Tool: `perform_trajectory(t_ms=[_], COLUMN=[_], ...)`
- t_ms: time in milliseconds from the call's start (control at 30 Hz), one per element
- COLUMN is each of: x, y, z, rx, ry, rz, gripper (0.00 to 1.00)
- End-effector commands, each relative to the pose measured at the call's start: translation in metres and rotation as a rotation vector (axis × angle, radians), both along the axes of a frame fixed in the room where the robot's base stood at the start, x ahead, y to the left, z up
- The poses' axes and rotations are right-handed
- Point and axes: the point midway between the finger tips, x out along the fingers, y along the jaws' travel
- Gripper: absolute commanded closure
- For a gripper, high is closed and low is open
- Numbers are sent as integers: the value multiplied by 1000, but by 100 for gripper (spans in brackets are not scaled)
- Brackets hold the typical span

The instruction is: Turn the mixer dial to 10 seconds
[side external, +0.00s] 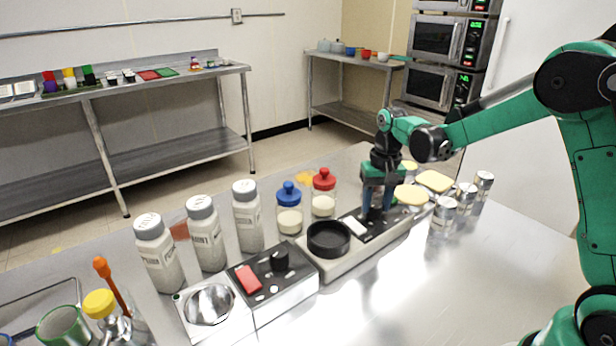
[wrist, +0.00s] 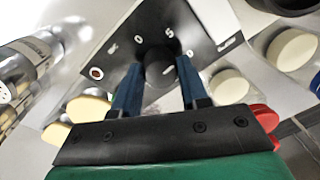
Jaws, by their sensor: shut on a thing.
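The mixer (side external: 343,264) is a long, low pale device on the metal table. It has a black round well (side external: 329,239), a white switch (side external: 354,226) and a black dial panel. In the wrist view the panel (wrist: 117,36) carries white marks, including a 0 and a 5, around a dark round dial (wrist: 158,66). My gripper (side external: 376,207) points down over the far end of the mixer. Its two blue fingers are shut on the dial, one on each side, as the wrist view shows (wrist: 158,76). The dial's pointer cannot be made out, so its setting is unclear.
A second device (side external: 289,297) with a red switch, black knob and shiny bowl stands to the left. White shaker bottles (side external: 207,235) and blue- and red-lidded jars (side external: 289,211) stand behind. Several small cans (side external: 444,214) stand right of my gripper. The front right table is clear.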

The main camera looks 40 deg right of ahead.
Motion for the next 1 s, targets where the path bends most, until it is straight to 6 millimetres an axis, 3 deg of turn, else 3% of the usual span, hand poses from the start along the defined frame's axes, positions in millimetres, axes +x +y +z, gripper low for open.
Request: perform_trajectory(t_ms=[500,1000], x=[1,1], y=[0,0], z=[0,0], rx=[-1,-1], ry=[-5,-5], rz=[-427,-583], gripper=[100,100])
